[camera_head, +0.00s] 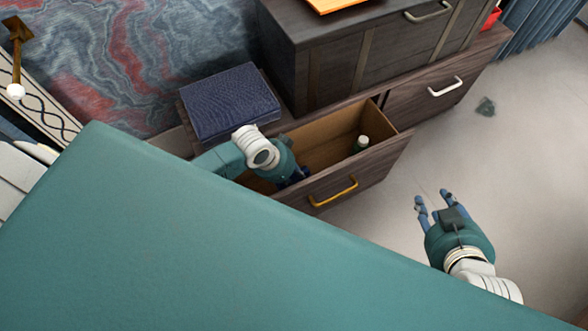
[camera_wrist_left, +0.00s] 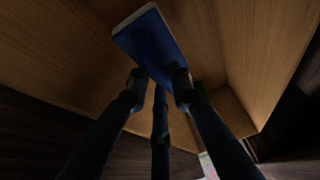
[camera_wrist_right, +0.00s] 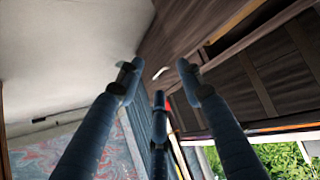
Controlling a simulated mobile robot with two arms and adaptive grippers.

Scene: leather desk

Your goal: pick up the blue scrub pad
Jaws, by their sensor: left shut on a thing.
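The blue scrub pad (camera_wrist_left: 150,42) shows in the left wrist view as a blue slab with a pale edge, inside the wooden drawer. My left gripper (camera_wrist_left: 158,82) is shut on it, with fingers on both sides of its near part. In the head view my left gripper (camera_head: 292,178) reaches down into the open drawer (camera_head: 318,152), and the pad cannot be made out there. My right gripper (camera_head: 434,200) is open and empty above the floor, right of the drawer. It also shows open in the right wrist view (camera_wrist_right: 155,72).
A dark blue leather box (camera_head: 228,100) lies on the cabinet behind. Free floor (camera_head: 420,150) lies to the right.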

